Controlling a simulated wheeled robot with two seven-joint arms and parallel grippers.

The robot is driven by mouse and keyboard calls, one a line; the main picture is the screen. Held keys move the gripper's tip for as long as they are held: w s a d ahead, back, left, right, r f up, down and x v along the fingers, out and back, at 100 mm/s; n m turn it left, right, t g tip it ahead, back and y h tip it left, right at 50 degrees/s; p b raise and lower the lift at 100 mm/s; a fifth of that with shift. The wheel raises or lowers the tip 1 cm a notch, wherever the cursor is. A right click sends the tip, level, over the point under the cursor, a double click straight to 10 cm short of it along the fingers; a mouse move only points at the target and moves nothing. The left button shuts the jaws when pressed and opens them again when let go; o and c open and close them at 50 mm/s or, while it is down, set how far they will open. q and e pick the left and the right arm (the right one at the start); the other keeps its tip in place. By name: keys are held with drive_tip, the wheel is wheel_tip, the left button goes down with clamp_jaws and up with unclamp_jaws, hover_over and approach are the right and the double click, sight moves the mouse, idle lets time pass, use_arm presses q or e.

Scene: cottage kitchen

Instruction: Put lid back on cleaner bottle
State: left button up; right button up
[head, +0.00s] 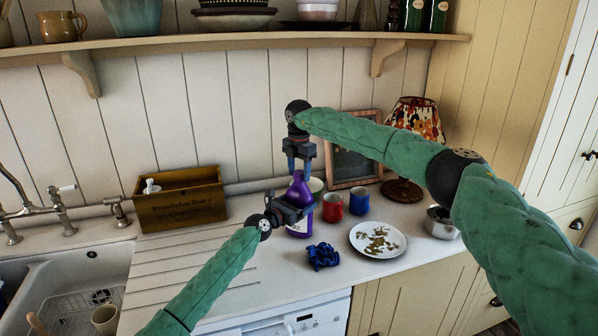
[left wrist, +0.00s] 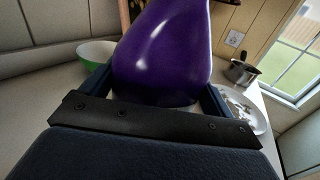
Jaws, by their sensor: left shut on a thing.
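The purple cleaner bottle (head: 299,190) stands upright on the counter, and its purple body fills the middle of the left wrist view (left wrist: 165,50). My left gripper (head: 304,210) is shut on the bottle's body, one finger on each side of it. My right gripper (head: 299,166) points straight down at the bottle's top, with its two blue fingers a little apart. I cannot make out a lid; whether one is between the right fingers or on the neck is too small to tell.
A red mug (head: 332,208), a blue mug (head: 359,203), a patterned plate (head: 377,240) and a crumpled blue cloth (head: 322,256) lie close to the bottle. A wooden box (head: 180,199) stands left, a picture frame (head: 353,150) and lamp (head: 408,125) behind. The shelf (head: 240,42) hangs above.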

use_arm(q)
drive_tip(key=shift+f, duration=0.1)
use_arm(e)
drive_tip(key=shift+o, duration=0.2)
drive_tip(key=shift+r, duration=0.1)
wheel_tip(320, 180, up, 12)
idle(0.5)
use_arm(q)
drive_tip(key=o, duration=1.7)
use_arm(e)
drive_tip(key=shift+w, duration=0.1)
use_arm(q)
drive_tip(key=shift+s, duration=0.1)
drive_tip(key=shift+b+v, duration=0.5)
drive_tip(key=shift+v, duration=3.3)
use_arm(e)
drive_tip(key=shift+f, duration=0.65)
use_arm(q)
drive_tip(key=shift+f, duration=0.15)
